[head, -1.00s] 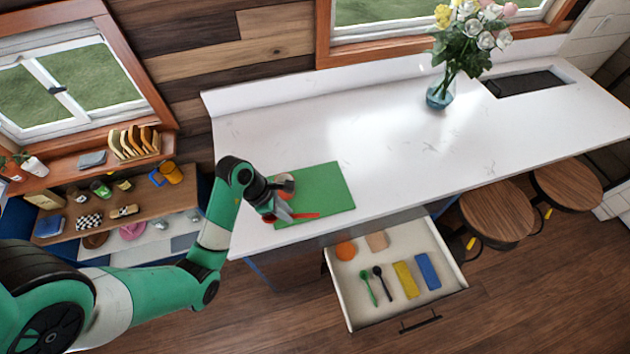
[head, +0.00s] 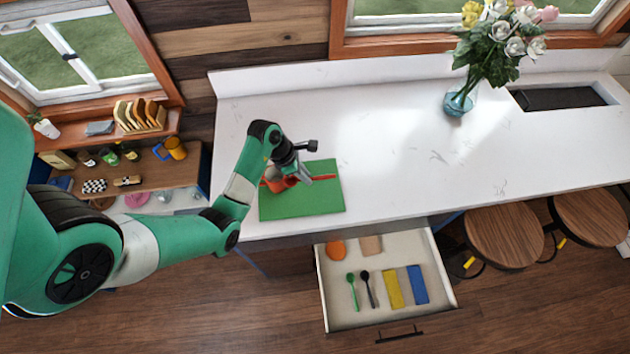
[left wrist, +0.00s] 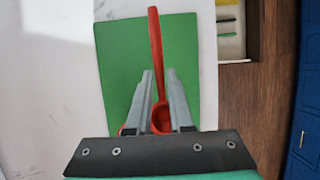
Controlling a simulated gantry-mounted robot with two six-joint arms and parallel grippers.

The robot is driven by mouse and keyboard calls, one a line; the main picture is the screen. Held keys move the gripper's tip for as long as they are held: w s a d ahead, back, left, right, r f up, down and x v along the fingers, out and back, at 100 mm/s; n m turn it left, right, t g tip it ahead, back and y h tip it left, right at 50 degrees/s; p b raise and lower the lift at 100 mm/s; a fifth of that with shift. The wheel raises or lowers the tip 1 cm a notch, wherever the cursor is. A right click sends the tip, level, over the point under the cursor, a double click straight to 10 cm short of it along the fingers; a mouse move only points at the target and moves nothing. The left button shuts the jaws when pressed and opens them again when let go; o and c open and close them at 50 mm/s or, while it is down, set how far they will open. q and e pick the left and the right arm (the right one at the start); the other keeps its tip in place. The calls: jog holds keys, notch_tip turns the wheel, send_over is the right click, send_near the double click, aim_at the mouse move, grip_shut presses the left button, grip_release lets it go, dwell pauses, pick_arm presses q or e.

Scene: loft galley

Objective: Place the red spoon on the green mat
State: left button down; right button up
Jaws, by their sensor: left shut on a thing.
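The red spoon (left wrist: 157,60) is between the fingers of my left gripper (left wrist: 160,80), which is shut on it near its bowl. Its handle points away from the gripper. In the head view the spoon's handle (head: 324,178) sticks out to the right of my left gripper (head: 296,184). The green mat (head: 305,204) lies flat on the white counter, and the spoon is over it. The mat also shows in the left wrist view (left wrist: 121,60). I cannot tell whether the spoon touches the mat. My right gripper is not in view.
An open drawer (head: 346,318) below the counter holds a green spoon (head: 352,290), a black spoon (head: 369,288) and several other items. A flower vase (head: 459,101) stands at the back right. The counter (head: 405,150) right of the mat is clear. Two stools (head: 503,235) stand in front.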

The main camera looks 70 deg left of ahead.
pick_arm(q)
jog(key=b, duration=0.2)
send_over(321, 185)
jog(key=s, duration=0.2)
jog(key=f, duration=0.6)
jog(key=shift+w+a, duration=0.15)
jog(key=shift+w, duration=0.05)
jog(key=shift+f, duration=1.5)
jog(key=c, duration=0.8)
grip_release()
jog(key=shift+f, duration=0.1)
jog(key=shift+r, duration=0.2)
jog(key=p+v, duration=0.2)
jog(key=v, duration=0.9)
jog(key=shift+r+p, duration=0.35)
